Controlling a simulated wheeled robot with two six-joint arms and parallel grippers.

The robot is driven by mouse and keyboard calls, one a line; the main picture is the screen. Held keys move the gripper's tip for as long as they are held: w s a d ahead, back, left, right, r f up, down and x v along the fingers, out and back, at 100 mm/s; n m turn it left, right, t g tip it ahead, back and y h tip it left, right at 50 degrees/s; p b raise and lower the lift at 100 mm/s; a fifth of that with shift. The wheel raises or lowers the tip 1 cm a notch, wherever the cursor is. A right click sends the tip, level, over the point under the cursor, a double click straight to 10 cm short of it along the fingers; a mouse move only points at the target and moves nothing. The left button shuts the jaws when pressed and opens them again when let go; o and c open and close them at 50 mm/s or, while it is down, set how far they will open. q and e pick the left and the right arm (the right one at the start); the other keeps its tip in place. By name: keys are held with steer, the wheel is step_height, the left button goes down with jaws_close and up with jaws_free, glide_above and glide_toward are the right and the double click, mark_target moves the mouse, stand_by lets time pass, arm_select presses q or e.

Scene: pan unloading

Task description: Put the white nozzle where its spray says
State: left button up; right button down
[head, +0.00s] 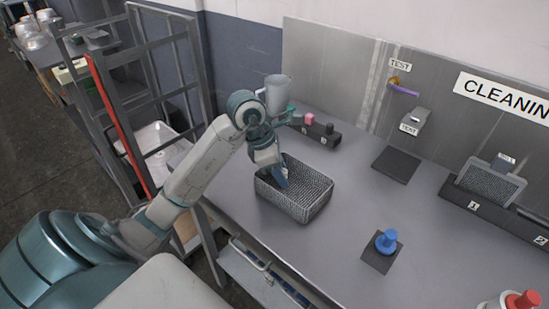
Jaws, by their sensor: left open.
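My left gripper (281,178) reaches down into the grey mesh basket (313,203) on the metal counter, near its back left corner. It is open. A small pale spot (257,172) shows beside the fingers at the basket's left wall; I cannot tell whether it is the white nozzle. Much of the basket's inside is hidden by the gripper and wall. A blue nozzle-like piece (386,240) stands upright on a dark square pad (375,262). A dark holder (320,136) at the back carries a pink piece (310,118) and a dark piece. My right gripper is out of view.
An empty dark pad (397,165) lies near the back wall, below a grey wall fitting (415,119) labelled TEST. A numbered rack (484,212) with a mesh panel stands at right. A red-topped bottle (521,301) is at lower right. A grey pitcher (277,92) stands behind my wrist.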

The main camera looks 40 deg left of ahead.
arm_select(q)
steer(key=b+v, duration=0.1)
steer(key=v, duration=1.1)
steer(key=shift+b, duration=0.4)
